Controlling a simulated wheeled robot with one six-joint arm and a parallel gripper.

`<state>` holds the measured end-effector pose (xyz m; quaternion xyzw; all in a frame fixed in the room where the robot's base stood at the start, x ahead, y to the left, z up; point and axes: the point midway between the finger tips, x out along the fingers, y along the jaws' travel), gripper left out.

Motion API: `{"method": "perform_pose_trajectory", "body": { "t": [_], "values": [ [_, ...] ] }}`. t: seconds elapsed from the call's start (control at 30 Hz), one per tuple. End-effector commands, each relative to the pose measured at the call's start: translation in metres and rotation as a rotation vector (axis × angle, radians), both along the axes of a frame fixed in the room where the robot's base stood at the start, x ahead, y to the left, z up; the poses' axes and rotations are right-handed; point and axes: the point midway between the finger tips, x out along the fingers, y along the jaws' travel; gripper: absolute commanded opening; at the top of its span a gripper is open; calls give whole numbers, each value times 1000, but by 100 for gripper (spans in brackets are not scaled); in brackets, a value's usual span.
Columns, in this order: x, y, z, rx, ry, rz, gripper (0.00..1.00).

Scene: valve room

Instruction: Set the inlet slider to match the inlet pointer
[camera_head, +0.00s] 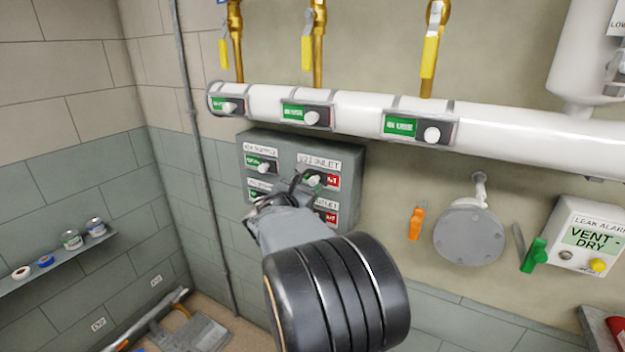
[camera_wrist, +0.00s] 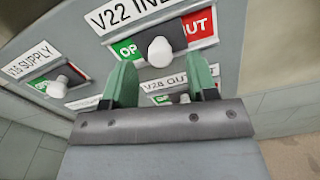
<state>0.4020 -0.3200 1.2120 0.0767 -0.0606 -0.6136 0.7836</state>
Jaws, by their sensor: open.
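The inlet slider is a white knob (camera_wrist: 161,51) in a grey frame under the "V22 INLET" label, between a green field and a red field reading "UT". In the wrist view it stands near the middle of its track, just beyond my gripper (camera_wrist: 162,85). My gripper has two green fingers, spread apart with nothing visible between them. In the head view the inlet knob (camera_head: 314,180) shows beside my gripper (camera_head: 300,190), at the grey panel (camera_head: 350,160). I cannot tell whether the fingers touch the panel. No inlet pointer can be clearly made out.
A supply slider (camera_head: 264,167) sits left of the inlet on the same panel, with outlet labels below. A white pipe (camera_head: 360,108) with several "IN USE" sliders runs above. An orange tag (camera_head: 416,223), a round grey cover (camera_head: 468,235) and a leak alarm box (camera_head: 585,240) are to the right.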

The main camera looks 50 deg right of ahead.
Motion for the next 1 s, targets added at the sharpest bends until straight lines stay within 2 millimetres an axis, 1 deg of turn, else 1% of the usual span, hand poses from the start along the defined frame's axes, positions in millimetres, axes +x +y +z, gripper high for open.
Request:
{"method": "perform_pose_trajectory", "body": {
  "t": [0.03, 0.1, 0.23, 0.4, 0.67, 0.77, 1.0],
  "values": [
    [1, -8, 1, 1, 2, -3, 53],
    [4, -15, 1, 1, 2, -2, 53],
    [6, -26, 0, 1, 0, -2, 53],
    [8, -31, 0, 1, 0, 1, 53],
    [8, -32, 0, 1, 0, 1, 53],
    [8, -32, 0, 1, 0, 1, 45],
    [8, -32, 0, 1, 0, 0, 22]
  ]
}}
